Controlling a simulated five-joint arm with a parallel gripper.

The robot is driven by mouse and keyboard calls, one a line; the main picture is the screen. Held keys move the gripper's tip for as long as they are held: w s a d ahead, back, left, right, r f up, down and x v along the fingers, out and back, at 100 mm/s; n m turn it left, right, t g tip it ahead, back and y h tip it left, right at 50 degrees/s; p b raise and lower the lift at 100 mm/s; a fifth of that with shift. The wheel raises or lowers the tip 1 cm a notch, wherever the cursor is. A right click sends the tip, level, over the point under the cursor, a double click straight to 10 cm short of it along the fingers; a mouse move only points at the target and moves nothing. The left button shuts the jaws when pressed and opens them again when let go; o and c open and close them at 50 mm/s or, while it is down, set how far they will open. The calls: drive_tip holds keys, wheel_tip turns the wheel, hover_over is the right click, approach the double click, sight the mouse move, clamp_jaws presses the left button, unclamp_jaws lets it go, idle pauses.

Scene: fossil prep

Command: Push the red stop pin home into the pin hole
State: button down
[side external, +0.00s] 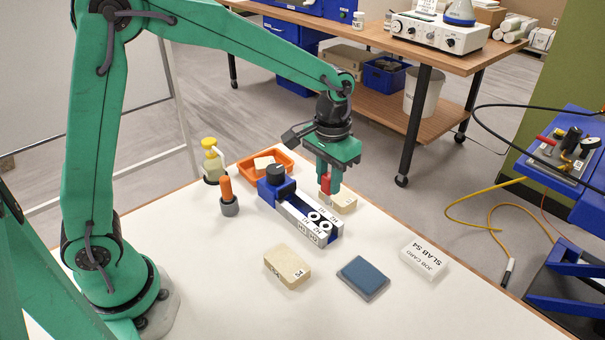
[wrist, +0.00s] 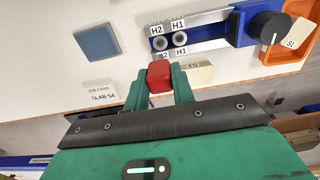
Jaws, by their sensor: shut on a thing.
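My gripper (side external: 327,187) is shut on the red stop pin (side external: 326,183), above the bench and beside the far side of the blue fixture (side external: 263,192). In the wrist view the pin's red head (wrist: 158,72) shows between the fingertips (wrist: 159,80); its lower end is hidden. The fixture has a black knob and a pale rail with two ringed holes, marked H1 (wrist: 181,38) and H2 (wrist: 161,43). The same holes show in the side view as H1 (side external: 313,217) and H2 (side external: 324,226). The pin is apart from both.
A tan slab (side external: 345,204) lies just beyond my gripper. An orange tray (side external: 285,156), a yellow-topped bottle (side external: 212,160) and an orange-handled tool (side external: 227,192) stand left.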

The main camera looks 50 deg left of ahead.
sight(327, 203)
drive_tip(key=shift+f, duration=2.75)
drive_tip(key=shift+f, duration=0.35)
drive_tip(key=shift+f, duration=0.4)
drive_tip(key=shift+f, duration=0.3)
drive_tip(key=shift+f, duration=0.4)
drive_tip(key=shift+f, duration=0.65)
drive_tip(key=c, duration=1.1)
unclamp_jaws()
